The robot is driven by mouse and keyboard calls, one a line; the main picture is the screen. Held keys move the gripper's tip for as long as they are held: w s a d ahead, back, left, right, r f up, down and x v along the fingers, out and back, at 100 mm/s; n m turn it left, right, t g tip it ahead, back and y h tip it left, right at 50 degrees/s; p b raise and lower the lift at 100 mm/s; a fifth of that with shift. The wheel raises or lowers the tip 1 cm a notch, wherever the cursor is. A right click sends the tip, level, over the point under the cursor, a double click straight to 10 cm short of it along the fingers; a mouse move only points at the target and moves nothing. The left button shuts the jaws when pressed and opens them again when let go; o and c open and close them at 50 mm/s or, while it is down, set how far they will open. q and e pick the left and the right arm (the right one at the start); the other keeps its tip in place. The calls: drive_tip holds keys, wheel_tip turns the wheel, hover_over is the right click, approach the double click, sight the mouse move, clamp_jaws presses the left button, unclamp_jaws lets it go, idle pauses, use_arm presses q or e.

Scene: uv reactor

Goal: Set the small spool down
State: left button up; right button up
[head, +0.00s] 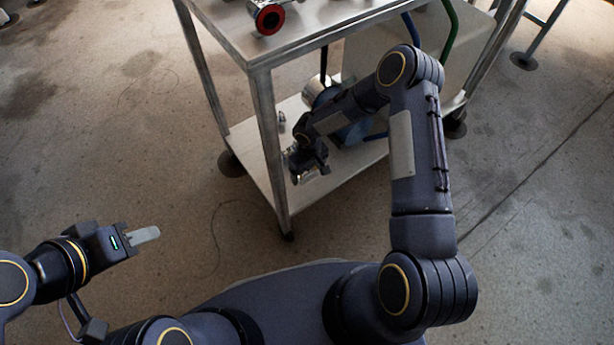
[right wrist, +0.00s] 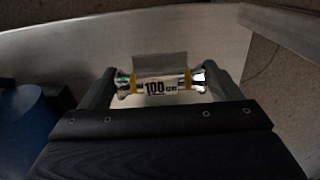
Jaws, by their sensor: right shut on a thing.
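The small spool (right wrist: 158,86) is a shiny metal piece with flared ends, yellow bands and a white label reading "100". In the right wrist view it lies crosswise between the two fingers of my right gripper (right wrist: 160,88), which is shut on it at its ends. In the head view my right gripper (head: 300,174) is at the front of the cart's lower shelf (head: 262,180), with a bit of shiny metal showing beside it. Whether the spool touches the shelf cannot be told. My left gripper (head: 144,236) is over the floor, away from the cart, with its fingers seen side-on.
The cart's upper shelf (head: 330,14) is above my right forearm and carries a metal fitting with a red ring (head: 269,19). A front leg (head: 270,150) stands close to my right gripper. A small metal piece (head: 281,118) and a blue object (right wrist: 28,115) are on the lower shelf.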

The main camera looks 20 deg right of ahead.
sight(307, 173)
drive_tip(key=shift+w+f+b, duration=0.3)
drive_tip(key=shift+w+f, duration=0.4)
drive_tip(key=shift+f, duration=0.2)
drive_tip(key=shift+f+b, duration=0.4)
drive_tip(key=shift+f, duration=1)
drive_tip(key=shift+f, duration=0.2)
drive_tip(key=o, duration=1)
drive_tip(key=shift+o, duration=0.2)
drive_tip(key=shift+r, duration=0.65)
wheel_tip(307, 173, up, 11)
drive_tip(key=p, duration=0.4)
